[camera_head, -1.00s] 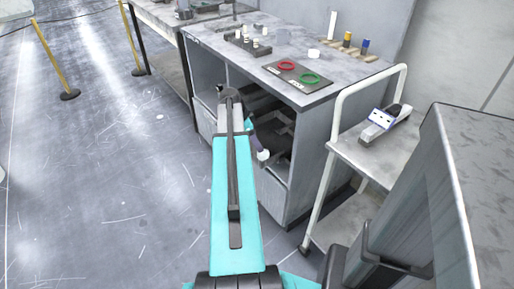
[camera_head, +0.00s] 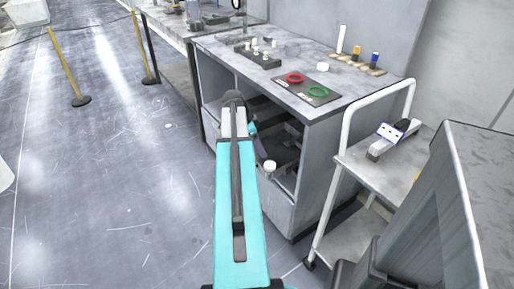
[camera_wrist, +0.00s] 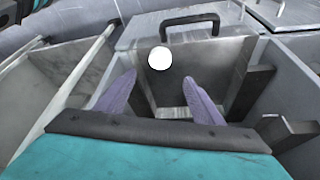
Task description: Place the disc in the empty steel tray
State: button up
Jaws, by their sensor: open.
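My gripper (camera_wrist: 160,80) is open in the wrist view, its two purple-grey fingers apart with nothing between their tips. It points into an open grey compartment of the cabinet. A white round thing (camera_wrist: 158,58) shows just beyond the fingertips, apart from them. It also appears in the head view (camera_head: 270,166) at the cabinet's open front. I cannot tell whether it is the disc or a fitting. A second white round piece (camera_head: 323,66) lies on the cabinet top. I cannot pick out the steel tray for certain. My arm partly hides the gripper in the head view.
The cabinet top (camera_head: 240,40) holds a dark board with red (camera_head: 294,78) and green (camera_head: 316,91) rings, and a dark rack (camera_head: 257,57) of small pieces. A white-railed cart (camera_head: 375,165) stands close on the right. Open floor (camera_head: 110,180) lies left.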

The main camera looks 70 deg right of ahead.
jog(key=w+a+f+n+y, duration=0.1)
jog(key=w+a+f+n, duration=0.4)
jog(key=a+f, duration=0.45)
jog(key=w+a+f+n, duration=0.4)
jog(key=w+a+f, duration=0.2)
jog(key=a, duration=0.7)
jog(key=w+a+f+n+y, duration=0.1)
jog(key=w+a+f+n, duration=0.4)
jog(key=a+f, duration=0.45)
jog(key=s+a+f+n, duration=0.2)
jog(key=a+f+n, duration=0.2)
jog(key=a, duration=0.6)
jog(key=s+a+f+n, duration=0.2)
jog(key=a+f+n, duration=0.2)
jog(key=a, duration=0.6)
jog(key=s+a+f+n, duration=0.2)
jog(key=s+a+n, duration=0.1)
jog(key=s+a, duration=0.2)
jog(key=s+a+f+n+g, duration=0.1)
jog(key=s+a+f+n, duration=0.1)
jog(key=s+a, duration=0.3)
jog(key=shift+s+a+f+n+y, duration=0.15)
jog(key=shift+a+f+n+y, duration=0.2)
jog(key=shift+a+n, duration=0.45)
notch_tip(320, 180, up, 8)
jog(key=p, duration=0.7)
jog(key=shift+s+a+g, duration=0.25)
jog(key=shift+s+g, duration=0.15)
jog(key=shift+f, duration=0.15)
